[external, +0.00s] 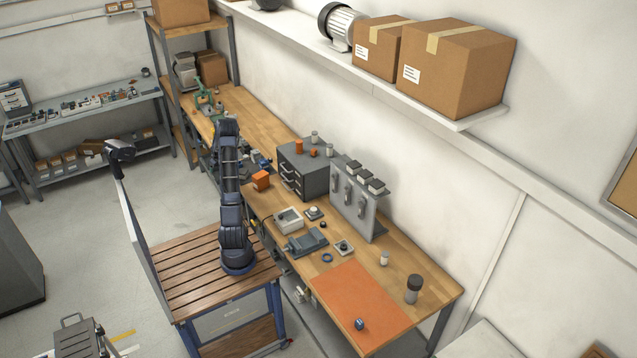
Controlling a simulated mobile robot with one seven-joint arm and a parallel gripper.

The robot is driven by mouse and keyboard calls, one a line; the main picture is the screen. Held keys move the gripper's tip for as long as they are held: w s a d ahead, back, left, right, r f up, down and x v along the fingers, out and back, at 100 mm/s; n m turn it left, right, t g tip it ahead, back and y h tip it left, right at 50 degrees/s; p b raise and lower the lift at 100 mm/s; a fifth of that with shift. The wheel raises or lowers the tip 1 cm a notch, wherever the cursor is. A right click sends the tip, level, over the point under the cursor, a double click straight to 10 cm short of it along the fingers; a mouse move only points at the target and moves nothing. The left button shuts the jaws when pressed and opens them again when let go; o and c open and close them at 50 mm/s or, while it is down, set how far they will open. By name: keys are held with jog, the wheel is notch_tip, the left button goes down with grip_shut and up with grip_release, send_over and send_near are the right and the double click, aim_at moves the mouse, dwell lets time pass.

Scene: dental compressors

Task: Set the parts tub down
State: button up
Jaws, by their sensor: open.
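A pale open box (291,229), which looks like the parts tub, rests on the wooden workbench (405,268), just right of my arm. It looks level, and its contents are too small to make out. My dark blue arm rises from the slatted wooden cart beside the bench and folds over at the top. Its far end is hidden behind its own links, so I cannot make out my gripper. Nothing visible touches the pale box from above.
An orange block-like bin (262,181) and a grey drawer cabinet (308,168) stand behind the box. A grey vise-like part (306,242) and a blue ring (327,258) lie near it. An orange mat (358,300) is mostly bare, with a small blue part (360,324) on it.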

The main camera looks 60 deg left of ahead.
jog(key=w+d+r+n+t+h, duration=0.35)
jog(key=w+d+r+h, duration=0.25)
jog(key=w+r+h, duration=0.4)
jog(key=y, duration=0.1)
send_near(242, 171)
jog(key=shift+n, duration=0.25)
jog(key=x, duration=0.6)
jog(key=shift+s+a+f, duration=0.1)
jog(key=shift+s+f, duration=0.05)
jog(key=shift+s, duration=0.1)
jog(key=shift+x, duration=2.65)
jog(key=shift+w, duration=0.15)
jog(key=c, duration=1.2)
jog(key=shift+c, duration=0.2)
jog(key=shift+r, duration=0.3)
notch_tip(242, 171, up, 20)
jog(key=shift+f, duration=0.15)
